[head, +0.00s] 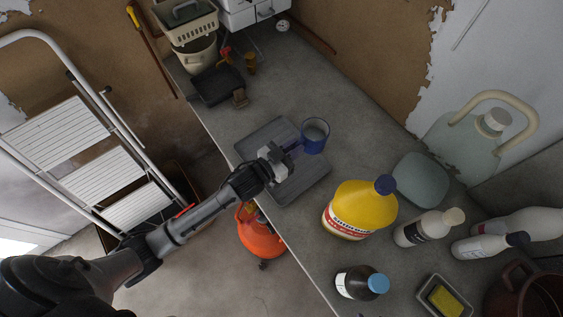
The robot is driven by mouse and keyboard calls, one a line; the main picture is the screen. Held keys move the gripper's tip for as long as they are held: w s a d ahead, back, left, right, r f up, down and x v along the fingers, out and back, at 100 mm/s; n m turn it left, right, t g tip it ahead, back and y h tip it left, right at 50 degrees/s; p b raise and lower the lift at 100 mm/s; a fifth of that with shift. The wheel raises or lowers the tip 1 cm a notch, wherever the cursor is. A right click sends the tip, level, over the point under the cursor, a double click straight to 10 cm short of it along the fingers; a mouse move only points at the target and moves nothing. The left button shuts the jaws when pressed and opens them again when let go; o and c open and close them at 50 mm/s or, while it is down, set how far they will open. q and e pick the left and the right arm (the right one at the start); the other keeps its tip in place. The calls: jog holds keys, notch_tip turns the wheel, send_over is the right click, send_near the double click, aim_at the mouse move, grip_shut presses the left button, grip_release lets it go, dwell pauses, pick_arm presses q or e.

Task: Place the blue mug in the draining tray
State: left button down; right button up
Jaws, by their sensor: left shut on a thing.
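The blue mug (314,138) is upright or nearly so, at the right edge of the draining tray in the head view. My left gripper (292,153) reaches in from the lower left and is shut on the mug's near left side, where the handle seems to be; the fingers hide that part. The dark grey draining tray (305,191) lies flat on the bench under my gripper. The mug overlaps the tray's right edge in the picture; I cannot tell its height above the tray or bench. My right gripper is out of view.
A yellow jug (360,209) and a grey-green container (421,179) stand right of the tray. White bottles (430,228), a dark bottle (357,283) and a sponge dish (443,298) are nearer the lower right. The grey bench (330,90) is clear behind the mug.

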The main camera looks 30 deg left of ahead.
pick_arm(q)
notch_tip(320, 180, down, 3)
jog(key=shift+s+a+r+h+b, duration=0.1)
jog(key=shift+s+r+h+b, duration=0.1)
jog(key=shift+h+b, duration=0.1)
jog(key=shift+s+a+f+p, duration=0.2)
jog(key=shift+s+a+f, duration=0.6)
jog(key=shift+a+f, duration=1.05)
jog(key=shift+s+a+f+p, duration=0.15)
jog(key=shift+s+a+f, duration=0.7)
jog(key=shift+a+f, duration=0.95)
jog(key=shift+s+a+f+p, duration=0.2)
jog(key=shift+s+a+f, duration=0.6)
jog(key=shift+a+f, duration=1.05)
jog(key=shift+d+f, duration=0.25)
jog(key=shift+f, duration=0.1)
jog(key=c, duration=1.1)
grip_release()
